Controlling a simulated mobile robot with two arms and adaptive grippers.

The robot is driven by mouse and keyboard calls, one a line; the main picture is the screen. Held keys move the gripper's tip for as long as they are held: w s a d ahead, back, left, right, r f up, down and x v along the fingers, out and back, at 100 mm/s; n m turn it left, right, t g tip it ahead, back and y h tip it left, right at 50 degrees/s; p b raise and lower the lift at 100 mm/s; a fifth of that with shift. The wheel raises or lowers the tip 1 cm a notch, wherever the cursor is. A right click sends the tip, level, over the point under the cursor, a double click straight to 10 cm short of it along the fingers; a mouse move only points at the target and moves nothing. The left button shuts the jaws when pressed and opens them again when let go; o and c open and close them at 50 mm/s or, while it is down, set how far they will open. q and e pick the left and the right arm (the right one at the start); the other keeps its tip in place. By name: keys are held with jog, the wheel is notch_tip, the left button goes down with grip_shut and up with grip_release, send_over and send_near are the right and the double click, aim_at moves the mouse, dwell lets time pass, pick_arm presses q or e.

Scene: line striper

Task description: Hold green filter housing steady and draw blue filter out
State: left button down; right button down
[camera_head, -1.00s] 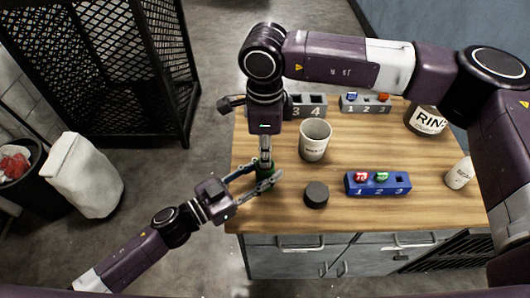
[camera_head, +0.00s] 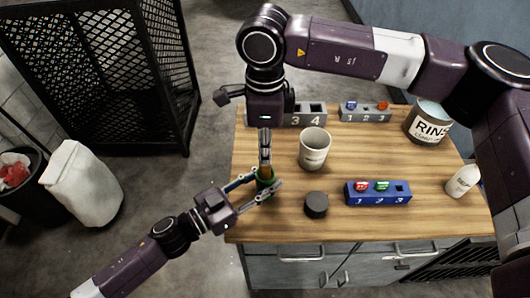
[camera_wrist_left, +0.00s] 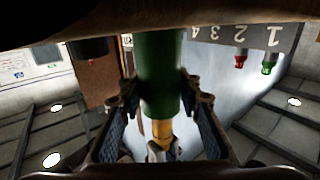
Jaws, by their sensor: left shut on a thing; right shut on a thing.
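The green filter housing (camera_head: 265,187) is a dark green cylinder at the left edge of the wooden table. My left gripper (camera_head: 262,189) is shut around it, and the housing also shows in the left wrist view (camera_wrist_left: 160,75). A yellow-orange filter part (camera_wrist_left: 162,132) sticks out of the housing's open end; no blue shows on it. My right gripper (camera_head: 265,160) points down from above and is shut on the filter's outer end. The filter's inner end is hidden in the housing.
A white cup (camera_head: 314,150) and a black round cap (camera_head: 316,204) stand close to the right. A blue numbered rack (camera_head: 378,200) holds a red and a green piece; its third slot is empty. Grey racks (camera_head: 365,116) stand at the back.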

jog(key=shift+r, duration=3.3)
pick_arm(q)
jog(key=c, duration=1.3)
grip_release()
